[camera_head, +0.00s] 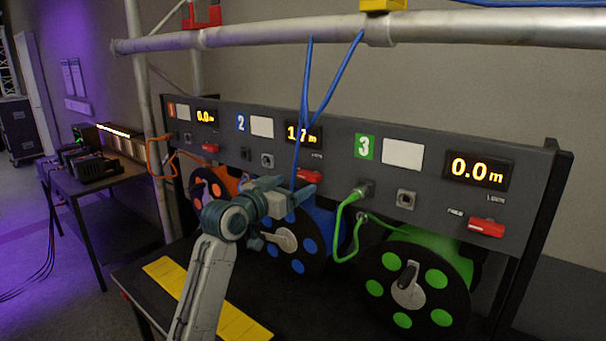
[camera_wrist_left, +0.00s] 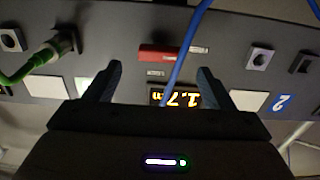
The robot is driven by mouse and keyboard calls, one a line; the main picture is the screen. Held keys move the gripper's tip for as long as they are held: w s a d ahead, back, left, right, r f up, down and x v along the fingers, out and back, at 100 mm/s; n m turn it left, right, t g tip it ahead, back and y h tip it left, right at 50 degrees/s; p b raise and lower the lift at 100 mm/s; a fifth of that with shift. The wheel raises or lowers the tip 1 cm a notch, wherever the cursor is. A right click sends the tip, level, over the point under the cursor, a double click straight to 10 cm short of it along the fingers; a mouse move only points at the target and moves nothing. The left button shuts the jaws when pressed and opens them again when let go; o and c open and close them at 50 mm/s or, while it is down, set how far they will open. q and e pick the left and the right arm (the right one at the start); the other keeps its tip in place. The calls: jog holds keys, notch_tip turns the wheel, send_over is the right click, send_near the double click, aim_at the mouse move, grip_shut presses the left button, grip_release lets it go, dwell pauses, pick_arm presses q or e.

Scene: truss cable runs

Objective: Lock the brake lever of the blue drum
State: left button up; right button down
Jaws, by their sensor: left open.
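The blue drum (camera_head: 328,226) sits in the middle bay under the panel marked 2, whose display (camera_head: 303,134) reads 1.7 m. Its red brake lever (camera_head: 312,175) is on the panel below that display, partly hidden by my gripper. In the left wrist view, which is upside down, the lever (camera_wrist_left: 158,54) lies roughly level; its small labels are unreadable. My left gripper (camera_head: 312,188) is open and empty, in front of the lever and pointing at the panel. Its fingers (camera_wrist_left: 159,78) frame the lever's area, with a visible gap to it. My right gripper is not in view.
The blue cable (camera_head: 297,150) runs up past my fingers to the truss pipe (camera_head: 250,36). The green drum (camera_head: 415,285), green cable (camera_head: 341,225) and another red lever (camera_head: 486,227) are to the right. The orange drum (camera_head: 210,188) is left. A yellow-marked table edge (camera_head: 165,273) lies below.

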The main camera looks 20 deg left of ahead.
aim_at(306, 178)
pick_arm(q)
jog(key=p+x, duration=0.1)
jog(key=x, duration=0.4)
jog(key=shift+s, duration=0.1)
jog(key=c, duration=1)
